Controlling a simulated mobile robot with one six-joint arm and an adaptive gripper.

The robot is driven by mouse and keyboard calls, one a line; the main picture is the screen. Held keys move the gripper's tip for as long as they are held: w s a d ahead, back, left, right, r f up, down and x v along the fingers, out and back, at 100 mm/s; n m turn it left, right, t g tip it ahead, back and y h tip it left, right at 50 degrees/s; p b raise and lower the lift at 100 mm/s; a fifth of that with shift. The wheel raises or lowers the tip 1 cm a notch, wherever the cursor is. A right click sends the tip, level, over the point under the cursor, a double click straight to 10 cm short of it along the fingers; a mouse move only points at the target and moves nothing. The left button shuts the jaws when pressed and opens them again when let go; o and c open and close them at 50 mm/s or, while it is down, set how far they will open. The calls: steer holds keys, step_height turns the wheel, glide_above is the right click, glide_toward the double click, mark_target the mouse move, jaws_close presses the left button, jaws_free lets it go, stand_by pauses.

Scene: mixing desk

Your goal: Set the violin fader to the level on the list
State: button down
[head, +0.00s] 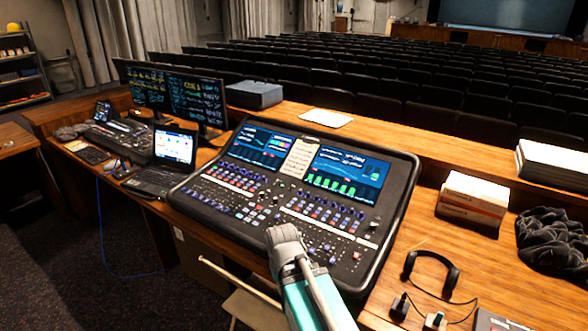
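The mixing desk (228,205) stands on the wooden counter, a black console with rows of faders and coloured buttons below two lit screens. A pale sheet with lines of small text (298,158) is between the two screens; it may be the list, but I cannot read it. No fader label is legible, so I cannot pick out the violin fader. My gripper (284,233) is over the front middle of the console, seen from behind. Its fingertips are hidden, as are the controls under it, and I cannot tell whether it touches any fader.
A laptop (168,160) and two monitors (178,92) stand left of the console. Headphones (433,272), stacked boxes (472,200) and a black cloth bundle (553,239) lie to the right. A folding chair (250,304) is below the front edge. Theatre seats fill the space behind.

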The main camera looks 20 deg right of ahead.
steer(key=c, duration=1.3)
jaws_free()
steer(key=shift+c, duration=0.2)
steer(key=shift+o, duration=2.1)
steer(key=shift+w+d+r, duration=0.1)
steer(key=shift+w+r, duration=0.1)
steer(key=shift+w, duration=0.05)
steer(key=w+d+r+m+p, duration=0.1)
steer(key=w+r+p, duration=0.1)
steer(key=w+d+r+m+p, duration=0.1)
steer(key=w+d+m+p, duration=0.1)
steer(key=w, duration=0.1)
steer(key=w+d+r+m+p, duration=0.1)
steer(key=w+r+p, duration=0.1)
steer(key=w, duration=0.1)
steer(key=shift+d+r+m, duration=0.2)
steer(key=shift+r+m, duration=0.1)
step_height(320, 180, up, 6)
steer(key=f+m+p, duration=0.1)
steer(key=m+p, duration=0.5)
glide_above(302, 243)
steer(key=shift+s+a+r+b, duration=0.2)
steer(key=shift+s+b, duration=0.1)
steer(key=shift+s, duration=0.1)
steer(key=shift+f, duration=0.2)
step_height(302, 243, down, 14)
steer(key=b, duration=1.3)
steer(key=shift+r+b, duration=0.25)
steer(key=shift+b, duration=0.15)
